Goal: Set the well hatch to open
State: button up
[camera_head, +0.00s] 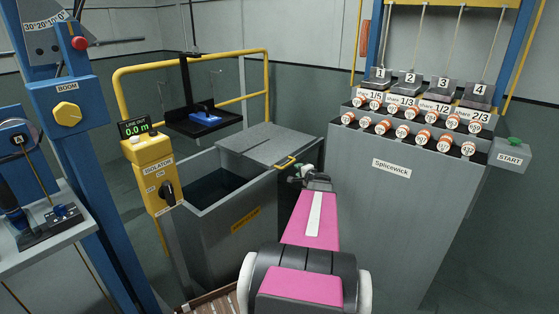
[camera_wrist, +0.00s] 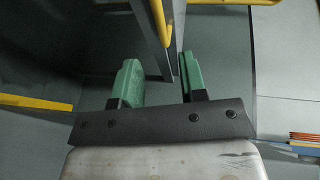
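The well hatch is a grey plate (camera_head: 270,143) over the right part of the grey well box (camera_head: 238,215). The left part of the box top is uncovered and shows a dark inside. A yellow handle (camera_head: 287,163) sits at the plate's right front corner. My gripper (camera_head: 307,171) is just right of this handle. In the wrist view my gripper (camera_wrist: 162,82) has its two green fingers apart, with a grey edge behind the gap. A yellow bar (camera_wrist: 160,20), apparently the handle, shows beyond the fingertips. I cannot tell whether they touch it.
A yellow isolator box (camera_head: 155,178) with a black knob stands left of the well. A yellow rail (camera_head: 190,60) and a black shelf (camera_head: 200,118) are behind it.

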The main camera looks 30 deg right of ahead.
aim_at(294, 161)
jog(key=w, duration=0.3)
jog(key=w+f, duration=0.1)
jog(key=w, duration=0.3)
jog(key=w+f, duration=0.1)
jog(key=w, duration=0.2)
jog(key=shift+w, duration=0.35)
grip_shut()
jog(key=shift+w+d, duration=0.3)
jog(key=shift+d, duration=0.45)
jog(key=shift+w+d, duration=0.3)
jog(key=shift+d, duration=0.4)
jog(key=shift+w+d, duration=0.3)
jog(key=shift+d, duration=0.45)
